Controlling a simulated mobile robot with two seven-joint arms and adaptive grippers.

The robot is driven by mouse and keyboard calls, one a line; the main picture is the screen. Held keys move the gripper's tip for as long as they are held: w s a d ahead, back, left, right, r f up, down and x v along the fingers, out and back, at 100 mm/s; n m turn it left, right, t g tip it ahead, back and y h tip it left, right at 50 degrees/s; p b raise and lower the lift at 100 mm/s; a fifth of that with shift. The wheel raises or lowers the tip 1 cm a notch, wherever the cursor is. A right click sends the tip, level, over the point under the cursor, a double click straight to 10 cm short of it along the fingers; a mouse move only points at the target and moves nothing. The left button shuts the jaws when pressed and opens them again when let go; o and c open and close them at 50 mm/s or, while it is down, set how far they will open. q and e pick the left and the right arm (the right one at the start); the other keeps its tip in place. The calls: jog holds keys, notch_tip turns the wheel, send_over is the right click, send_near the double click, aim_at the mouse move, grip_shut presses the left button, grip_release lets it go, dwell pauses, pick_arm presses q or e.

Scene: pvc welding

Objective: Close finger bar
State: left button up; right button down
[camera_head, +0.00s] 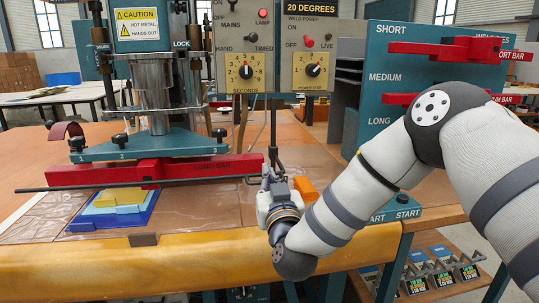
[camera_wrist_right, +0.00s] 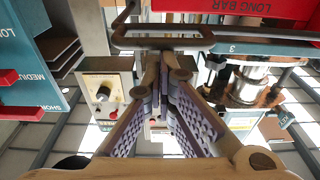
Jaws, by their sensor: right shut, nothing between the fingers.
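The finger bar appears to be the thin dark rod (camera_head: 90,187) running across the front of the red long bar (camera_head: 190,168) on the welding press. Its right end is near my right gripper (camera_head: 272,178). In the right wrist view a dark bent bar (camera_wrist_right: 160,43) crosses just beyond the tips of my right gripper (camera_wrist_right: 166,62); I cannot tell whether they touch. My right gripper points up, with its fingers together and nothing between them. My wrist partly hides it in the head view. My left gripper is out of view.
Blue and yellow sheets (camera_head: 120,205) lie under the long bar on the table (camera_head: 190,262). Control boxes (camera_head: 310,67) stand behind. A teal rack (camera_head: 400,70) with red bars is at right. An orange block (camera_head: 306,189) is close to my right gripper.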

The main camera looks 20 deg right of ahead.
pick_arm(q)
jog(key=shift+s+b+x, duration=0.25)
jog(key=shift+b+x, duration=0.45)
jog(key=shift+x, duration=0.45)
pick_arm(e)
notch_tip(320, 180, down, 7)
jog(key=shift+r, duration=0.15)
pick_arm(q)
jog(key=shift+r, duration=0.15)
